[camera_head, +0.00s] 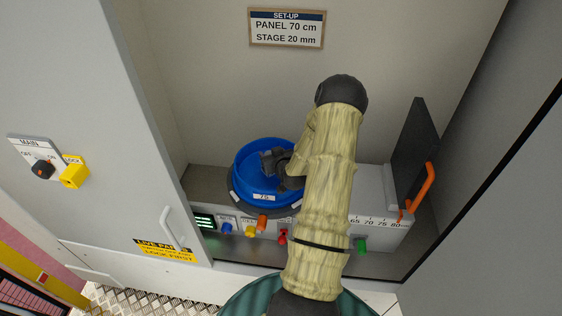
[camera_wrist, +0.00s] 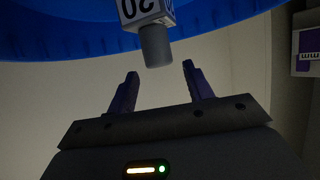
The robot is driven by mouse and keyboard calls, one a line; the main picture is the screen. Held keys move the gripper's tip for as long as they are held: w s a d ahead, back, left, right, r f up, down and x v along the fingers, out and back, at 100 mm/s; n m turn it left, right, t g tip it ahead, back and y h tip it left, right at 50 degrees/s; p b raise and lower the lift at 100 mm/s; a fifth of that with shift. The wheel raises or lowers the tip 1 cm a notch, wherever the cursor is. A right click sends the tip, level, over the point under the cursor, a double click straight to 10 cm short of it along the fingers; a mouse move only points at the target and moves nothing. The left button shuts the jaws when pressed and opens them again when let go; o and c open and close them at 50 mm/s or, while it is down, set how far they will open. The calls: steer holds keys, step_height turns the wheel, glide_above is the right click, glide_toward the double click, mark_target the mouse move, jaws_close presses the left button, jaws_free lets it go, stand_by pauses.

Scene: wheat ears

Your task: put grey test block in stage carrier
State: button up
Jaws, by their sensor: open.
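My gripper (camera_head: 274,162) is low over a round blue dish (camera_head: 242,190) labelled 75 in the head view; my arm hides part of the dish. In the wrist view my gripper (camera_wrist: 160,72) is open, with nothing between its fingers. Just beyond the fingertips is a pale block (camera_wrist: 146,12) marked 20, seen upside down, with a grey round stub (camera_wrist: 155,46) pointing towards the gap. The block is cut by the top edge, against the blue dish. I cannot tell whether it is the grey test block. I cannot tell for sure which part is the stage carrier.
The dish sits on a grey machine with coloured knobs and a 65–80 scale (camera_head: 375,220). A dark upright plate (camera_head: 412,150) with an orange handle (camera_head: 424,188) stands at right. Cabinet walls close in both sides. A sign (camera_head: 287,28) reads PANEL 70 cm, STAGE 20 mm.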

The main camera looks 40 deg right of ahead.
steer(key=b+v, duration=0.3)
steer(key=v, duration=0.7)
steer(key=shift+s+r, duration=0.25)
steer(key=shift+s, duration=0.05)
steer(key=shift+a, duration=0.15)
steer(key=w+a+r+n+g+y, duration=0.1)
steer(key=a+g, duration=0.2)
steer(key=a, duration=0.4)
steer(key=a+r+n+g+y, duration=0.1)
steer(key=a+n+g+y, duration=0.1)
steer(key=a, duration=0.6)
steer(key=s+a+r+g, duration=0.2)
steer(key=s+a, duration=0.3)
steer(key=a, duration=0.2)
steer(key=s+a+r+g+y, duration=0.1)
steer(key=s+a+r+g, duration=0.2)
steer(key=s+a, duration=0.2)
steer(key=a, duration=0.3)
steer(key=shift+s+r+n, duration=0.2)
steer(key=shift+s+n, duration=0.1)
steer(key=shift+n, duration=0.1)
steer(key=shift+f+b, duration=0.1)
steer(key=shift+b, duration=0.2)
